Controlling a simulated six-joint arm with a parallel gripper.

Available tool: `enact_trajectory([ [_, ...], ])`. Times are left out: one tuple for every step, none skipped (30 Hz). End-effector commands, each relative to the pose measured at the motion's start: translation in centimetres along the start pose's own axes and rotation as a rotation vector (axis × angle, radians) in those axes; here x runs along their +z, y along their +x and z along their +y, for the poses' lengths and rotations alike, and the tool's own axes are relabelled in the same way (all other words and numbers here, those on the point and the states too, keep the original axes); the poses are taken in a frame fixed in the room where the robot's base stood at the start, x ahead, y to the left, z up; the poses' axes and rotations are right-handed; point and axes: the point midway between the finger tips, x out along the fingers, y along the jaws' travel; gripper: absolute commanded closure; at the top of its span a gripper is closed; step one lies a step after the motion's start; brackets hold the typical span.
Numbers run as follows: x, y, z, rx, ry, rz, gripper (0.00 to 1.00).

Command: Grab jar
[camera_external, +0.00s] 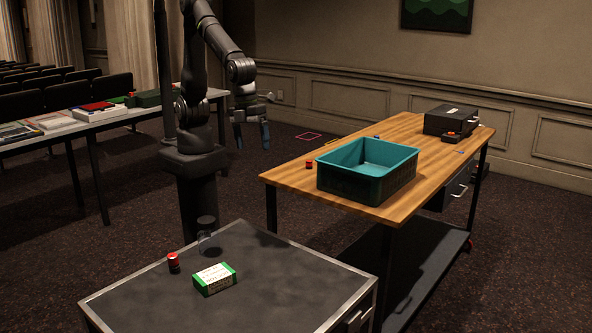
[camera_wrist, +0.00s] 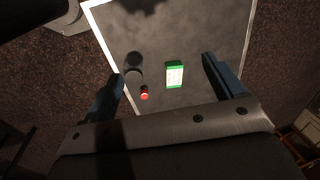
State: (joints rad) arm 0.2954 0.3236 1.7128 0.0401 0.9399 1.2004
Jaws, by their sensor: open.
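A clear glass jar with a dark lid (camera_external: 206,236) stands upright on the dark-topped desk (camera_external: 300,270), near its back left edge. From above in the wrist view it is a dark round shape (camera_wrist: 134,64). A small red-topped container (camera_external: 173,263) stands to its left and nearer the front; it also shows in the wrist view (camera_wrist: 144,94). My gripper (camera_external: 251,136) is open and empty, high above the desk and apart from the jar. In the wrist view its fingers (camera_wrist: 163,72) are spread, with the jar appearing between them, nearer the left finger.
A green-and-white box (camera_external: 215,279) lies right of the jar, also seen in the wrist view (camera_wrist: 175,75). A wooden table (camera_external: 295,178) holds a teal bin (camera_external: 365,172), a small red object (camera_external: 309,164) and a black case (camera_external: 450,119). The dark desk's right side is clear.

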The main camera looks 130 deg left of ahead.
Motion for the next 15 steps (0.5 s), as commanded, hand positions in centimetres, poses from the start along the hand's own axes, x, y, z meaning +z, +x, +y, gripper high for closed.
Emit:
enact_trajectory([
  [-1.6,-0.5,1.4,0.021,-0.01,0.042,0.13],
  [-2.5,-0.7,2.2,0.033,-0.018,0.068,0.13],
  [-3.5,-1.0,3.2,0.051,-0.03,0.099,0.13],
  [-4.3,-1.3,4.0,0.064,-0.037,0.122,0.13],
  [-5.0,-1.6,4.7,0.076,-0.044,0.144,0.13],
  [-6.0,-1.9,5.6,0.092,-0.053,0.172,0.13],
  [-6.7,-2.1,6.3,0.106,-0.06,0.192,0.13],
  [-7.3,-2.4,6.9,0.118,-0.067,0.212,0.13],
  [-8.1,-2.8,7.8,0.134,-0.075,0.239,0.13],
  [-8.7,-3.0,8.5,0.148,-0.08,0.258,0.13],
  [-9.3,-3.3,9.2,0.161,-0.086,0.277,0.13],
  [-9.0,-1.4,9.3,0.166,-0.09,0.268,0.13],
  [-8.9,-0.4,9.4,0.165,-0.09,0.266,0.13],
  [-8.9,0.6,9.6,0.165,-0.091,0.265,0.13],
  [-8.8,1.7,9.7,0.164,-0.09,0.266,0.13],
])
